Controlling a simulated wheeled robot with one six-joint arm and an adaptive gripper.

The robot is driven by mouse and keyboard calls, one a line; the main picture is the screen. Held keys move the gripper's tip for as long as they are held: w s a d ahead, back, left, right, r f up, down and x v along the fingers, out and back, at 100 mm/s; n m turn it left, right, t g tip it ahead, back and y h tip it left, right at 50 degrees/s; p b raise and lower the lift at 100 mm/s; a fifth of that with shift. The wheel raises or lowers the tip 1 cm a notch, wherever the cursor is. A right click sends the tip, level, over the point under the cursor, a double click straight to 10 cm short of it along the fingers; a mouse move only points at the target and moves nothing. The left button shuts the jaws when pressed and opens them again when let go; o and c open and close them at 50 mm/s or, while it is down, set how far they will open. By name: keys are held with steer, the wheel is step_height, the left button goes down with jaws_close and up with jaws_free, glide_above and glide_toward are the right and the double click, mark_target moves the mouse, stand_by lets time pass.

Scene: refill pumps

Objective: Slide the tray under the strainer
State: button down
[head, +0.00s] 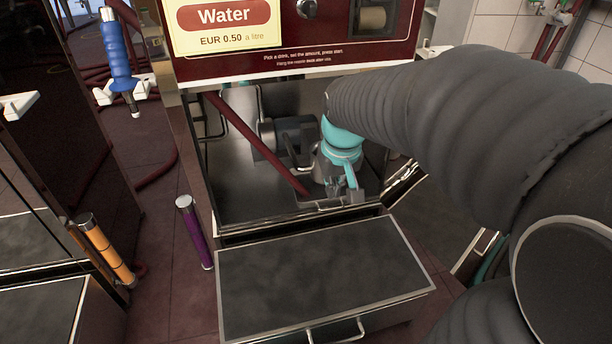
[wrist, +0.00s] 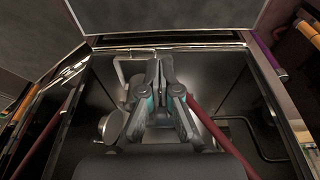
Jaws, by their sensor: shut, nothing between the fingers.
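My gripper (head: 350,184) reaches down into the open bay under the Water panel, with its teal knuckles showing. In the wrist view its fingers (wrist: 160,67) are together with nothing between them. A grey tray-like piece with a pale rim or handle (head: 322,206) lies low at the bay's front, close to the fingertips. In the wrist view a pale bent bar (wrist: 122,68) shows beside the fingers; I cannot tell whether they touch. The strainer is not clearly distinguishable; grey fittings around the gripper are partly hidden by it.
A dark pump body (head: 285,138) stands in the bay, with a dark red hose (head: 250,143) slanting across. A dark-topped drawer (head: 320,277) stands out below the bay. Purple (head: 196,232) and orange (head: 106,250) cylinders stand at left.

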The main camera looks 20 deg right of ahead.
steer(key=w+d+f+g+b, duration=0.1)
steer(key=w+d+f, duration=0.1)
steer(key=w+f, duration=0.4)
steer(key=w+d+f+g+b, duration=0.2)
steer(key=w+d+f, duration=0.15)
steer(key=f, duration=0.75)
steer(key=f+b, duration=0.1)
steer(key=f, duration=0.6)
steer(key=shift+w+a+f, duration=0.15)
steer(key=shift+w+a, duration=0.15)
steer(key=shift+w, duration=0.1)
steer(key=w, duration=0.3)
steer(key=shift+f+b, duration=0.3)
steer(key=shift+b, duration=0.05)
steer(key=shift+w, duration=0.55)
steer(key=shift+w+d+p, duration=0.1)
steer(key=shift+w+p, duration=0.3)
steer(key=shift+w, duration=0.65)
